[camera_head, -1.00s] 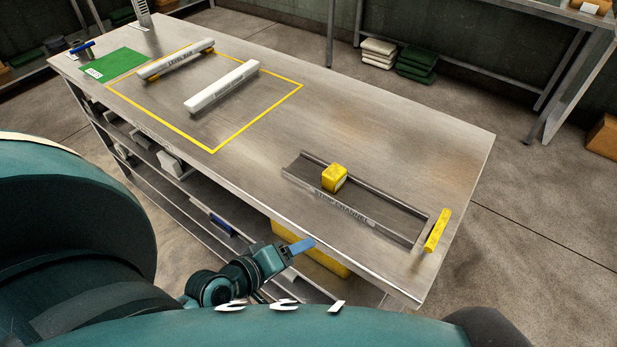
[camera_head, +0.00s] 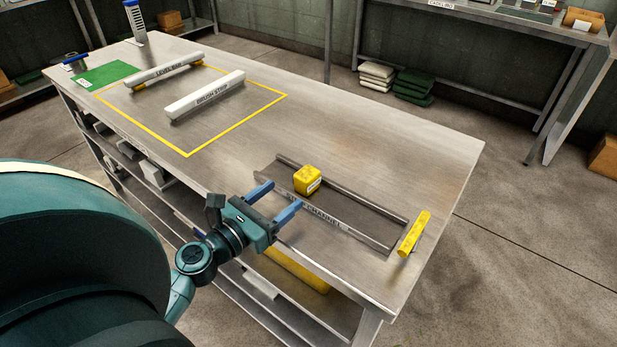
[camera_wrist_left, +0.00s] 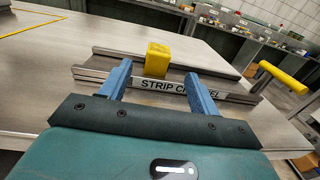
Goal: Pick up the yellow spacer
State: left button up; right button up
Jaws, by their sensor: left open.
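The yellow spacer (camera_head: 307,180) is a small block with rounded edges and a pale label. It sits in the grey strip channel (camera_head: 375,209) on the steel bench. In the left wrist view the spacer (camera_wrist_left: 158,60) stands beyond the fingertips, between them in the picture. My left gripper (camera_head: 284,194) is open and empty, its blue fingers reaching over the bench's front edge toward the spacer, apart from it. One finger covers part of the channel's label. My right gripper is not in view.
A yellow bar (camera_head: 414,234) stands at the channel's right end. The bench's back right is clear.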

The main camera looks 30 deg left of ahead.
aim_at(299, 180)
pick_arm(q)
jog(key=w, duration=0.4)
jog(key=shift+w+d+p, duration=0.15)
jog(key=shift+d+p, duration=0.15)
jog(key=shift+p, duration=0.1)
jog(key=w, duration=0.3)
jog(key=w+p, duration=0.1)
jog(key=w, duration=0.1)
jog(key=shift+d, duration=0.25)
jog(key=shift+r, duration=0.1)
jog(key=c, duration=1.1)
